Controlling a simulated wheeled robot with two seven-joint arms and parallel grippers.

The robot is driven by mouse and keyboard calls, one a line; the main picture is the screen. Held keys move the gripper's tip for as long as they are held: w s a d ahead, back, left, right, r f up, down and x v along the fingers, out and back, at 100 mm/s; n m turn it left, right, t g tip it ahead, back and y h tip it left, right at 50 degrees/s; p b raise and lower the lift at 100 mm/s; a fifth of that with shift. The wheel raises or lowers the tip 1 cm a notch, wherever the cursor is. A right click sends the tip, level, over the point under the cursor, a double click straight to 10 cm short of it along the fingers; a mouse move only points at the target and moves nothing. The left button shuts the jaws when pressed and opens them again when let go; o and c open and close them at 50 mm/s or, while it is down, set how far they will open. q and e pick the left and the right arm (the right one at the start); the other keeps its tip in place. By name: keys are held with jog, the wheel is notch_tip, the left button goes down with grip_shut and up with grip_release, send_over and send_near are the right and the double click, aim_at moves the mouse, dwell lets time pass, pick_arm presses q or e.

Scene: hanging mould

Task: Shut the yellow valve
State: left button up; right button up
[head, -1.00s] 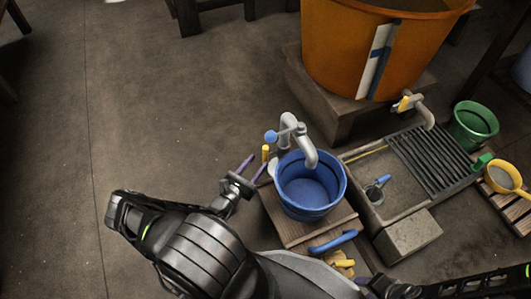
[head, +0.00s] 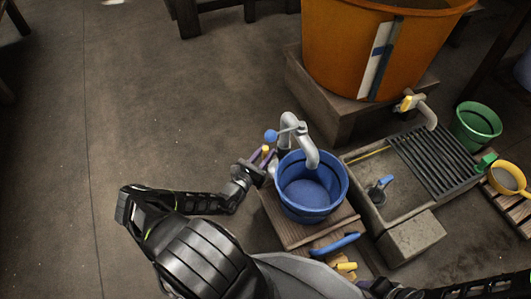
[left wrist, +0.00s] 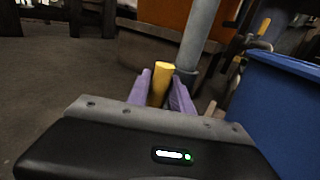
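The yellow valve handle (head: 265,149) stands upright at the left of the grey tap (head: 298,135), beside the blue bucket (head: 309,205). In the left wrist view the yellow handle (left wrist: 160,84) is between the two purple fingers of my left gripper (left wrist: 162,90). The fingers stand close on either side, with narrow gaps seeming to show, so the gripper looks open around the handle. In the head view my left gripper (head: 262,157) reaches in from the left. A blue knob (head: 270,136) sits on the tap above it. My right gripper is not visible.
A large orange tub (head: 420,50) stands on a block behind, with a second yellow-handled tap (head: 407,103). A stone sink (head: 385,212) lies to the right, with a green bucket (head: 475,125) beyond. A blue handle-like object (head: 335,244) lies in front. Floor at left is clear.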

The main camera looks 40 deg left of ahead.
pick_arm(q)
grip_shut()
dwell(0.3)
